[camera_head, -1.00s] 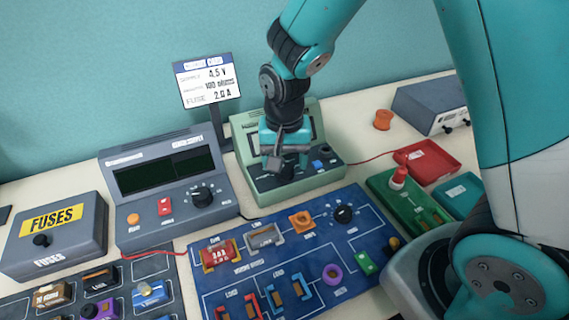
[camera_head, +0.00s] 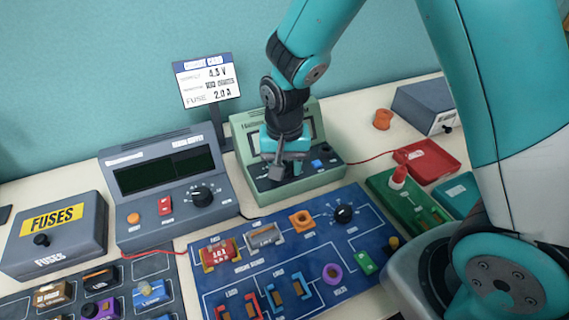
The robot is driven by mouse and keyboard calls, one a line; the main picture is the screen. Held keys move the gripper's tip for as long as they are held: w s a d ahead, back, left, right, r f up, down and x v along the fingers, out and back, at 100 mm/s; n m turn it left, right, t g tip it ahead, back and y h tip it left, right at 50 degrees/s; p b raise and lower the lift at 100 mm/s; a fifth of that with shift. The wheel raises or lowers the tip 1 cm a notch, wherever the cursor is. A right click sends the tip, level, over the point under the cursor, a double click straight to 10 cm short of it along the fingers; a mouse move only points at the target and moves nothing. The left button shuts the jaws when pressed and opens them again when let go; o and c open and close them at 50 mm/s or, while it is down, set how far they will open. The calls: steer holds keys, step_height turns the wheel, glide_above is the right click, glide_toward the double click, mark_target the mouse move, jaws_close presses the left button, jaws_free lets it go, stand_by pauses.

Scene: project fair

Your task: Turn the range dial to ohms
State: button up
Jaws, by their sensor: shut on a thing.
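The green meter (camera_head: 304,189) stands at the back middle of the table, with a sloped dark front panel and a blue button (camera_head: 317,163). My gripper (camera_head: 277,172) reaches down from above onto the left part of that panel. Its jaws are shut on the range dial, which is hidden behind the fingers. The dial's pointer and markings cannot be read. My wrist covers much of the meter's display.
The grey power supply (camera_head: 150,222) stands left of the meter, and a card on a stand (camera_head: 207,82) behind it. The blue circuit board (camera_head: 215,293) lies in front. A red tray (camera_head: 428,158) and a green box (camera_head: 383,184) are to the right. A red lead runs from the meter.

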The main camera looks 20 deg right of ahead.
steer(key=shift+n+p, duration=0.6)
steer(key=shift+n, duration=2.7)
steer(key=o, duration=0.9)
steer(key=shift+o, duration=0.2)
step_height(320, 180, up, 18)
steer(key=shift+f+b, duration=0.25)
steer(key=shift+b, duration=0.1)
